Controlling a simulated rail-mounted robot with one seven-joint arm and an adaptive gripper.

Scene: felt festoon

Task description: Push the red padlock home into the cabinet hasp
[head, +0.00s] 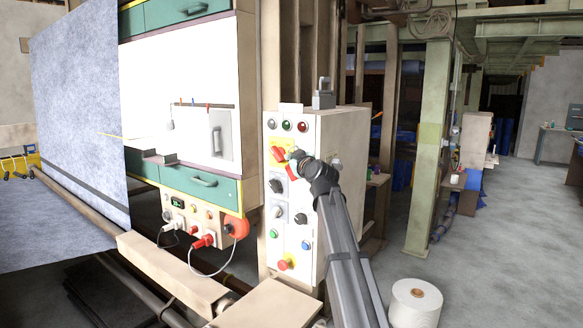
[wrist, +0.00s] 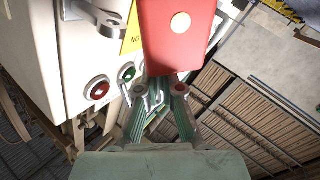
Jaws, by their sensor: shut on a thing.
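The red padlock (wrist: 182,45) fills the top middle of the wrist view, its body a red block with a pale yellow round spot. My gripper (wrist: 165,88) is shut on it, and the fingers meet at its near end. In the head view my gripper (head: 296,158) is at the upper front of the cream control cabinet (head: 309,215), with a small red part, likely the padlock (head: 291,172), just below it. A grey metal lug with a hole (wrist: 103,14) juts from the cabinet in the wrist view; I cannot tell if it is the hasp. The padlock's shackle is hidden.
A red rotary handle (head: 278,154) sits on a yellow plate beside my gripper. Indicator lamps (head: 286,125) line the cabinet top, with knobs and buttons below. A white roll (head: 415,303) stands on the floor at right. The grey floor beyond is open.

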